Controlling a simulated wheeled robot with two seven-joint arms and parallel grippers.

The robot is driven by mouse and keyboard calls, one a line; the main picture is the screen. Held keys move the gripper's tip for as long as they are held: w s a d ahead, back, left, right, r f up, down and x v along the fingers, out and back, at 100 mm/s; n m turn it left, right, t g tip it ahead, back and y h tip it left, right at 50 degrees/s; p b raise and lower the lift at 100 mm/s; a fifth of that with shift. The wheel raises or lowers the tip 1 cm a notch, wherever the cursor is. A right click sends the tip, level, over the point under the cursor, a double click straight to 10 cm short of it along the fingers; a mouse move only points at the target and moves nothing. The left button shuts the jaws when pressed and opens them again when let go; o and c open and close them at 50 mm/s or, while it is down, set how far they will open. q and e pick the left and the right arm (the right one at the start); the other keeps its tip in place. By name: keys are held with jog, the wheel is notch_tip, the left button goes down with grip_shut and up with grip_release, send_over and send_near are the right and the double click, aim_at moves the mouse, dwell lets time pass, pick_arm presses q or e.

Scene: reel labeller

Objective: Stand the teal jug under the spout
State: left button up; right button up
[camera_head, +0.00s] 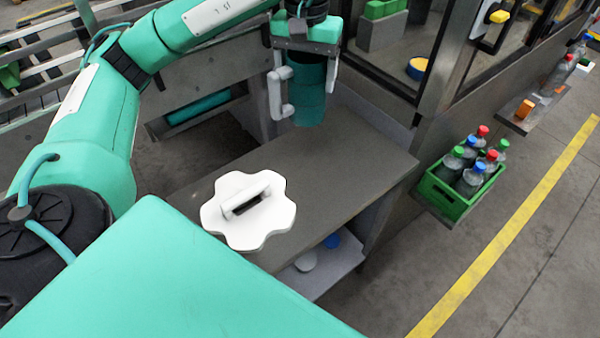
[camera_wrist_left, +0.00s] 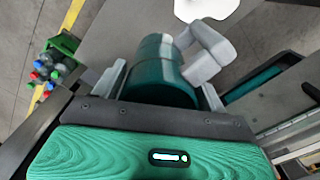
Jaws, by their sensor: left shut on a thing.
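The teal jug (camera_head: 310,100) hangs upright below my left gripper (camera_head: 304,72), near the far end of a grey worktop (camera_head: 345,150). Its grey handle (camera_head: 277,95) points left in the head view. My left gripper is shut on the jug, one finger on each side. In the left wrist view the jug (camera_wrist_left: 162,75) sits between the fingers, with its handle (camera_wrist_left: 207,52) to the upper right. I cannot tell if the jug's base touches the worktop. I cannot make out a spout. My right gripper is not in view.
A white lobed plate with a bar handle (camera_head: 247,210) lies on the worktop's near part. A machine with glass panels (camera_head: 400,60) stands behind. A green crate (camera_head: 450,200) of capped bottles is at the right. A lower shelf (camera_head: 325,270) holds small items. The worktop's right part is clear.

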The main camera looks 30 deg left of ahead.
aim_at(305, 112)
pick_arm(q)
jog(key=shift+w+f, duration=0.1)
jog(key=shift+f, duration=0.4)
jog(key=f, duration=0.8)
jog(key=shift+s, duration=0.2)
notch_tip(305, 112, down, 11)
jog(key=p, duration=0.1)
jog(key=shift+p, duration=0.4)
jog(key=o, duration=1.1)
jog(key=shift+c, duration=0.2)
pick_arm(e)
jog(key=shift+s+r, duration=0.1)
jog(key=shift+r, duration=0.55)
pick_arm(q)
jog(key=shift+r, duration=0.1)
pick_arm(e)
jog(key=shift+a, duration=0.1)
